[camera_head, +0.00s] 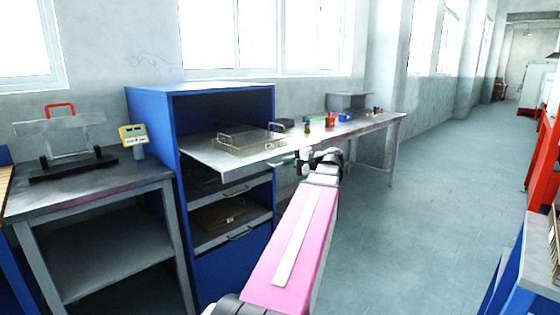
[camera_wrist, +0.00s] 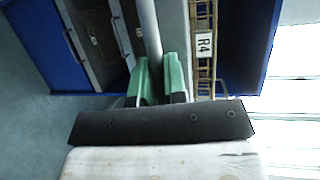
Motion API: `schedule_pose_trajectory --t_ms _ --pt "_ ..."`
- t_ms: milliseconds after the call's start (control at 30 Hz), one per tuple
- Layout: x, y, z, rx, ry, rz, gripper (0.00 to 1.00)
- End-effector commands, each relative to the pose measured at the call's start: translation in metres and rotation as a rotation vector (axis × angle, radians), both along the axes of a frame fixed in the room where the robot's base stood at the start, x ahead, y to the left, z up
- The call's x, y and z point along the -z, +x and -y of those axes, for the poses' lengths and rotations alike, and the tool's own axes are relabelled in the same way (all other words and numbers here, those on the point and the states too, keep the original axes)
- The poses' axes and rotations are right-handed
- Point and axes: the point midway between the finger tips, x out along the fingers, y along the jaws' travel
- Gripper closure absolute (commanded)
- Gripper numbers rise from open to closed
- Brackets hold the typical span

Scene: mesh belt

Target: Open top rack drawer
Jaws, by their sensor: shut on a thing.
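The blue rack (camera_head: 255,105) stands at centre left in the head view. Its top drawer (camera_head: 208,161) is a light grey tray that sticks far out of the rack toward the right. A wire basket (camera_head: 240,141) sits on it. My gripper (camera_head: 299,158) is at the drawer's outer front edge. In the wrist view its green fingers (camera_wrist: 160,80) are closed around a grey bar (camera_wrist: 149,28) at the drawer front, which looks like its handle; the grip itself is partly hidden. The basket there shows an R4 label (camera_wrist: 204,44).
Lower drawers (camera_head: 232,222) with handles are inside the rack. A grey table (camera_head: 90,185) with a scale-like device (camera_head: 133,135) stands at left. A workbench (camera_head: 385,124) with small coloured items runs behind my gripper. The floor (camera_head: 420,210) at right is clear.

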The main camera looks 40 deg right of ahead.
Motion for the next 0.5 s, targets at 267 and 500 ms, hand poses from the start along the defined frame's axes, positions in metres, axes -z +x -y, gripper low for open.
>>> schedule_pose_trajectory --t_ms 267,500 --pt "0.0009 -0.011 0.0007 -0.001 -0.001 -0.003 1.0" --pt "0.0009 -0.0108 0.0007 -0.001 -0.001 -0.003 1.0"
